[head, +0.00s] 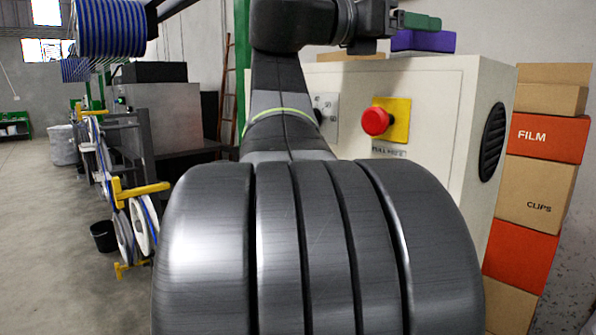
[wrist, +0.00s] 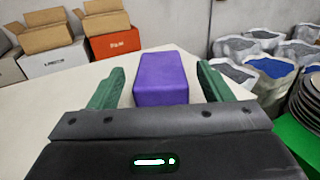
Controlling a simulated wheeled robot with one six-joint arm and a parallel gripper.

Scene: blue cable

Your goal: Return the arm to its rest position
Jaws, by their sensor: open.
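My arm (head: 285,95) rises in front of the head camera and bends right at the top of the view, over a pale cabinet (head: 440,85). My gripper (head: 418,20) has green fingers and shows above a purple block (head: 424,41) at the cabinet's top. In the wrist view my gripper (wrist: 160,68) is open, its fingers wide apart. The purple block (wrist: 161,78) appears between them in the picture, with a gap on each side. I cannot tell how far below the fingers it lies.
The cabinet front has a red stop button (head: 375,121) on a yellow plate. Stacked cartons (head: 536,195) stand to its right. A blue-striped cable spool (head: 110,28) hangs upper left. Reels (head: 140,222) and a black bucket (head: 104,236) are at left. Open floor (head: 50,220) lies further left.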

